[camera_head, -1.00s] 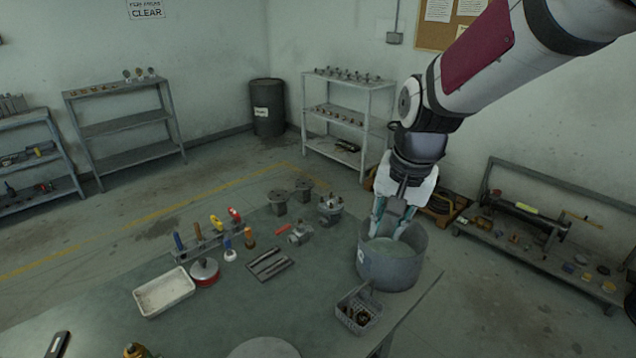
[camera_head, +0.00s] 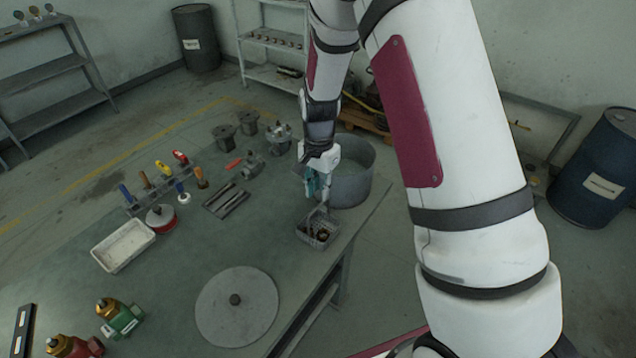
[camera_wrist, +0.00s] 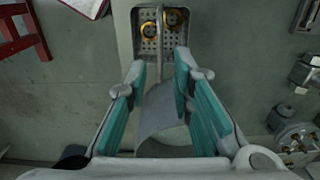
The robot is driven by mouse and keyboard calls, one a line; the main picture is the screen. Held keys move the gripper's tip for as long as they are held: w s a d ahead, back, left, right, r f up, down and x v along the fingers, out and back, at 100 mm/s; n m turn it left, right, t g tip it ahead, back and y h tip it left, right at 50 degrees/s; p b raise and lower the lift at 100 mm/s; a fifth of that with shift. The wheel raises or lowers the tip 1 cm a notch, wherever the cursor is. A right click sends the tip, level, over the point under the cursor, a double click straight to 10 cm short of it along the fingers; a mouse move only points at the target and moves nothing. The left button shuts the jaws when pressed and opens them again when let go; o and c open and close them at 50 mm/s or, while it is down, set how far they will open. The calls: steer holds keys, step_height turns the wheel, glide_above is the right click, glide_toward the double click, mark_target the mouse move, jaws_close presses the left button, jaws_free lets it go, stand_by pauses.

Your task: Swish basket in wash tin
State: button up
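The wire basket (camera_head: 318,231), holding small brass parts, stands on the table near its right edge. It also shows at the top of the wrist view (camera_wrist: 161,47), with two brass rings inside. The grey wash tin (camera_head: 352,183) stands just behind the basket, with liquid in it; my gripper hides part of its left side. My gripper (camera_head: 319,197) points down beside the tin, near the basket's handle. In the wrist view its teal fingers (camera_wrist: 160,75) are apart, and a thin handle rises close to the right fingertip. I cannot tell whether they touch.
A round grey lid (camera_head: 237,310) lies at the table's front. A white tray (camera_head: 123,245), a tool rack (camera_head: 150,193), grey fittings (camera_head: 248,122) and coloured valves (camera_head: 120,318) stand to the left. Bare table (camera_head: 180,270) lies between tray and lid.

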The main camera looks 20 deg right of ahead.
mark_target(319, 205)
steer(key=shift+f+b, duration=0.7)
steer(key=shift+f, duration=2.05)
jaws_close()
steer(key=shift+r, duration=0.2)
steer(key=shift+r+p, duration=0.75)
steer(key=shift+r, duration=1.6)
steer(key=shift+s, duration=0.1)
